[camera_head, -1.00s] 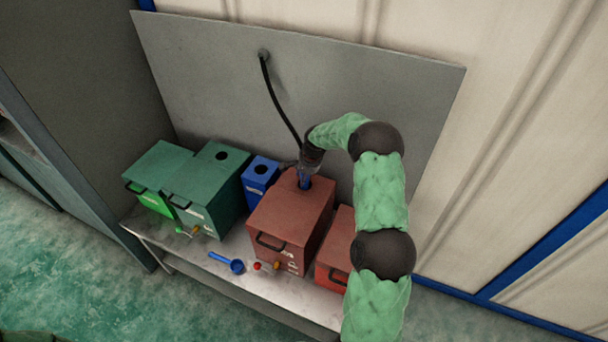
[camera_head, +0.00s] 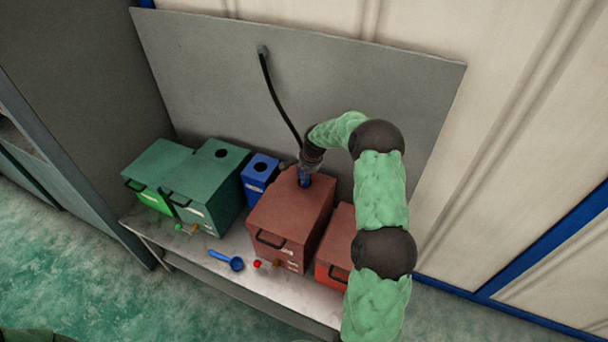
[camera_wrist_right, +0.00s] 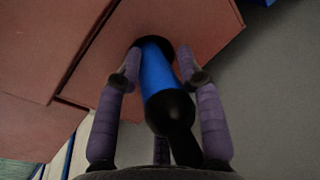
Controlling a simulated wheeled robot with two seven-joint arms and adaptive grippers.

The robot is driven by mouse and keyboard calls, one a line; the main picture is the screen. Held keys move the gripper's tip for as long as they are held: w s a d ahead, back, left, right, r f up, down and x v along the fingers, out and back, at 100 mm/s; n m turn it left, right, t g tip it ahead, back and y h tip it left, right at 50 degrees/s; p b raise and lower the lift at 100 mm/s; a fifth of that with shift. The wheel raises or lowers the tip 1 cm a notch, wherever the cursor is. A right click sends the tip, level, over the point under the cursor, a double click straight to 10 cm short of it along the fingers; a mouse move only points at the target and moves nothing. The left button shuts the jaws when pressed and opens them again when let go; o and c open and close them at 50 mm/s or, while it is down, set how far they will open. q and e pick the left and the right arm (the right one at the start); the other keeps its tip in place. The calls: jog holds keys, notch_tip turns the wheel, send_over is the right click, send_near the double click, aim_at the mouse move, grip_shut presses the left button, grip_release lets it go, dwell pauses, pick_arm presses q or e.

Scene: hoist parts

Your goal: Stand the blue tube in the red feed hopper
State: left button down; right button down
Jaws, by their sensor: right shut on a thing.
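The blue tube (camera_head: 304,180) is in my right gripper (camera_head: 305,175), at the top of the large red feed hopper (camera_head: 283,222). In the right wrist view, the blue tube (camera_wrist_right: 165,80) has a black end towards the camera, and its far end is at the round dark hole (camera_wrist_right: 157,46) in the red top. How deep it sits in the hole is hidden. The purple fingers of my right gripper (camera_wrist_right: 160,65) are shut on the tube, their tips close to the red surface. A black hose (camera_head: 280,100) runs from the grey panel down to the tube. My left gripper is not in view.
Two green boxes (camera_head: 208,185) and a blue box (camera_head: 260,172) with a round hole stand left of the hopper. A smaller red box (camera_head: 335,255) stands right. A blue scoop (camera_head: 228,260) and small coloured knobs are along the bench front. The grey panel (camera_head: 340,90) rises behind.

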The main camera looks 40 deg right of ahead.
jog(key=shift+f+b, duration=0.3)
jog(key=shift+f, duration=0.2)
dwell(0.3)
jog(key=c, duration=0.7)
grip_release()
jog(key=shift+r, duration=0.1)
jog(key=v, duration=1.1)
jog(key=shift+s+r, duration=0.15)
jog(key=shift+r, duration=0.2)
